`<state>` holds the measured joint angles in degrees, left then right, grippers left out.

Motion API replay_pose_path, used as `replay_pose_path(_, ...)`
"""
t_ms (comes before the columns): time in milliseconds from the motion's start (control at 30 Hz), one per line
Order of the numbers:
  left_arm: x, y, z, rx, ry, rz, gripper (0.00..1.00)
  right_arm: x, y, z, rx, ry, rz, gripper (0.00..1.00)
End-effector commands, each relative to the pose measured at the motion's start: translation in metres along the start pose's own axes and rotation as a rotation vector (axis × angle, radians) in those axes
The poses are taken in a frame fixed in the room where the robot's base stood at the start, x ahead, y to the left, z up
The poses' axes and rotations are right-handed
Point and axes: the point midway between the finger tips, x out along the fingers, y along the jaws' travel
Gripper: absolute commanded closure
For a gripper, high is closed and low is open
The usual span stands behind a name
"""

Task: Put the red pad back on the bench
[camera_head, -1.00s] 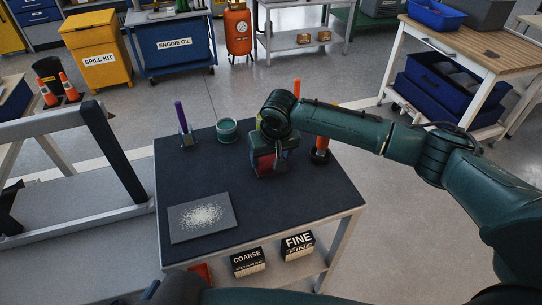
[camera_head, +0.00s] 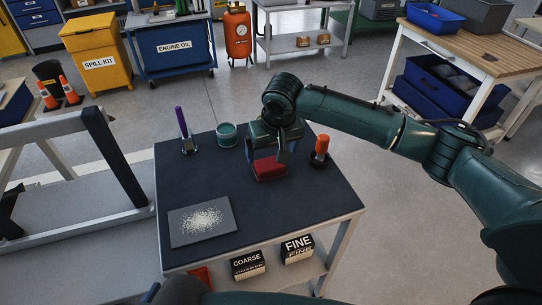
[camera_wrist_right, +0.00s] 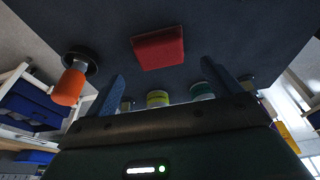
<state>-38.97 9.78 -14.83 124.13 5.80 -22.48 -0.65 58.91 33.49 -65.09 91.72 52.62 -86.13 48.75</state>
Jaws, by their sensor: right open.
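The red pad (camera_head: 270,169) lies on the dark top of the bench (camera_head: 300,205), right of its middle. My right gripper (camera_head: 268,152) is just behind and above the pad, open, and partly covers its back edge. In the right wrist view the pad (camera_wrist_right: 158,48) lies flat on the dark surface, beyond the two blue fingers (camera_wrist_right: 165,85), with a visible gap between pad and fingers. Nothing is held between them. My left gripper is not in view.
A grey plate with pale grit (camera_head: 203,221) lies front left. A purple-handled tool (camera_head: 182,130), a green jar (camera_head: 227,134) and an orange-handled tool (camera_head: 321,146) stand on the bench. A yellow jar (camera_wrist_right: 158,98) shows behind. COARSE (camera_head: 248,263) and FINE (camera_head: 298,248) boxes sit below.

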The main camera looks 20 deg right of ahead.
Motion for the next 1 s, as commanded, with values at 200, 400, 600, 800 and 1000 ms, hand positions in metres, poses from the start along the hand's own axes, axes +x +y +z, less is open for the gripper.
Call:
replay_pose_path(200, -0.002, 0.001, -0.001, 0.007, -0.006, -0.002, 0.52, -0.044, 0.0, -0.001, -0.001, 0.002, -0.001, 0.1)
replay_pose_path(400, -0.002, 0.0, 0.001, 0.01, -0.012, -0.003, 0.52, -0.061, 0.0, 0.0, 0.001, 0.0, 0.0, 0.1)
replay_pose_path(600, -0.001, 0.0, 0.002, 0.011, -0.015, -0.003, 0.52, -0.063, 0.0, 0.0, 0.001, 0.0, 0.0, 0.1)
replay_pose_path(800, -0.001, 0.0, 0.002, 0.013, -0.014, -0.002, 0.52, -0.063, 0.0, 0.0, 0.001, 0.0, 0.001, 0.1)
replay_pose_path(1000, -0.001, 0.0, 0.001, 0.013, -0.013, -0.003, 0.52, -0.057, -0.007, 0.007, -0.024, -0.004, -0.015, 0.1)
